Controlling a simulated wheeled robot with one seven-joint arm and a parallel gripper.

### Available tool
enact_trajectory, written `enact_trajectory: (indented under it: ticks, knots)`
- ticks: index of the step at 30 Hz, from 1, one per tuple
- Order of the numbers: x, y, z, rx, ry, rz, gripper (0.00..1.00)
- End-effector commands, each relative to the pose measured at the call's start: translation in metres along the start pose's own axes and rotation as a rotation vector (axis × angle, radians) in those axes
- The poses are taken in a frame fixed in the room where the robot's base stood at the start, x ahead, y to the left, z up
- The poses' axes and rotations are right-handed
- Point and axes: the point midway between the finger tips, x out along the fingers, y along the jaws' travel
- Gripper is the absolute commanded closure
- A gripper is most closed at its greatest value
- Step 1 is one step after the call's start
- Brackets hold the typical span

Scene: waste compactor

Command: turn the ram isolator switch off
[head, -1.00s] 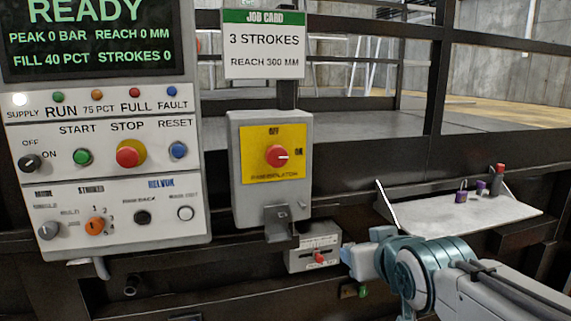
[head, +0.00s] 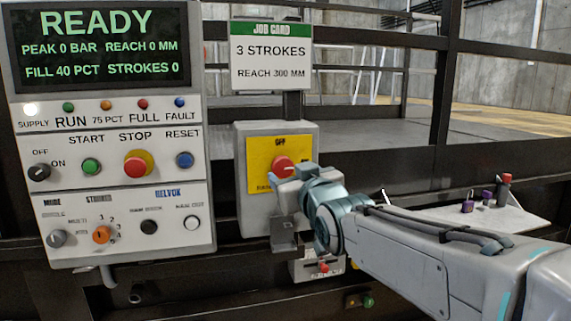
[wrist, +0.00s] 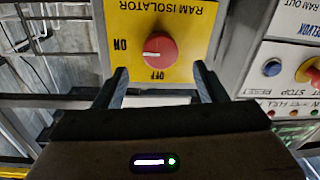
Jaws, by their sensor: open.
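The ram isolator (head: 250,220) is a grey box with a yellow plate and a round red knob (head: 282,167). The red knob also shows in the wrist view (wrist: 160,49), its white mark pointing toward the ON label. The OFF label lies nearer my gripper in that view. My gripper (wrist: 160,80) is open and empty, its two fingers spread just short of the knob, not around it. In the head view, my gripper (head: 290,190) covers the lower right of the yellow plate, and its fingertips are mostly hidden.
The control panel (head: 105,195) with knobs and buttons stands close on the left. A job card (head: 271,58) hangs above the isolator. A small box with a red lever (head: 322,267) sits below it. A shelf (head: 510,222) with padlocks is on the right.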

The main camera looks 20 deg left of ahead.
Motion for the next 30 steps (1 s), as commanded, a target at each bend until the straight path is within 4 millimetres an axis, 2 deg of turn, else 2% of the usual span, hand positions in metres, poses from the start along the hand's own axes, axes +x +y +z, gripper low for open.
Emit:
enact_trajectory:
  ticks: [6, 12, 24, 25, 29, 30]
  knots:
    - [0.034, 0.0, -0.001, 0.001, -0.002, -0.001, 0.35]
    - [0.052, 0.0, 0.0, 0.0, -0.001, 0.0, 0.35]
    - [0.058, 0.0, 0.0, 0.001, 0.0, 0.0, 0.35]
    - [0.058, 0.0, 0.0, 0.001, 0.0, 0.0, 0.41]
    - [0.058, 0.0, 0.0, 0.001, 0.0, 0.0, 0.77]
    - [0.058, 0.0, 0.0, 0.001, 0.0, 0.0, 0.8]
